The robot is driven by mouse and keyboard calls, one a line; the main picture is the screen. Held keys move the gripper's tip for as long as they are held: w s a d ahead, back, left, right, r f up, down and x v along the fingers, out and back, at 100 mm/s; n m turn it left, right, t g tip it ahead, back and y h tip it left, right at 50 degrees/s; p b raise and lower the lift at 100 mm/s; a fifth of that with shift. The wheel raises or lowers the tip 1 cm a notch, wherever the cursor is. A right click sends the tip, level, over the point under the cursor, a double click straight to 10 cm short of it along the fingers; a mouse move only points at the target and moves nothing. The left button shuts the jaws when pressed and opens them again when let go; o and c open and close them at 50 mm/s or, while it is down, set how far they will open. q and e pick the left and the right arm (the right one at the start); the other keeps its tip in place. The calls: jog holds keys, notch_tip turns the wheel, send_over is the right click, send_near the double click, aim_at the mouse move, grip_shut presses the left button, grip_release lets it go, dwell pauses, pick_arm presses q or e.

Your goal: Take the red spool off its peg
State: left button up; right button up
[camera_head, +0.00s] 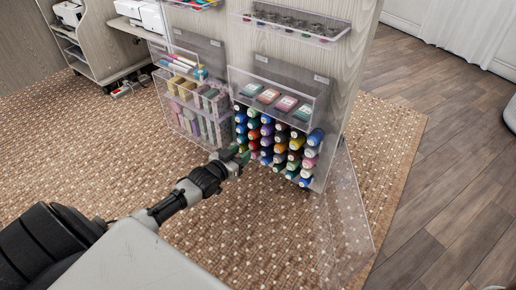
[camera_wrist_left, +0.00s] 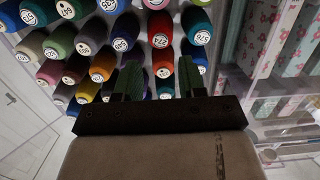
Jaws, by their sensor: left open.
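My left gripper (camera_head: 239,154) is open, its green-tipped fingers near the left columns of the thread rack in the head view. The left wrist view shows the open fingers (camera_wrist_left: 157,80) with a red spool (camera_wrist_left: 162,64) in line with the gap between them. Another red spool (camera_wrist_left: 160,32) sits beyond it in the same column. In the head view, red spools (camera_head: 254,134) show just right of the gripper tip. I cannot tell whether the fingers touch a spool. The pegs are hidden by the spools. My right gripper is not in view.
Spools of many colours (camera_head: 281,141) fill the rack closely. A clear shelf of small boxes (camera_head: 270,97) is above, and clear bins of patterned packs (camera_head: 201,103) stand left. An open transparent door (camera_head: 346,215) hangs at right. Carpet (camera_head: 120,160) is clear at left.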

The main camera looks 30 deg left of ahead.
aim_at(251, 146)
pick_arm(q)
jog(key=shift+w+f+b, duration=0.25)
jog(key=shift+w+b, duration=0.05)
jog(key=shift+w, duration=0.5)
jog(key=w+b, duration=0.2)
jog(key=w+f+b, duration=0.1)
jog(key=w+b, duration=0.1)
jog(key=shift+w+d+b, duration=0.15)
jog(key=shift+b, duration=0.25)
jog(key=shift+w, duration=0.3)
jog(key=shift+w+r, duration=0.1)
jog(key=shift+r, duration=0.1)
jog(key=c, duration=0.5)
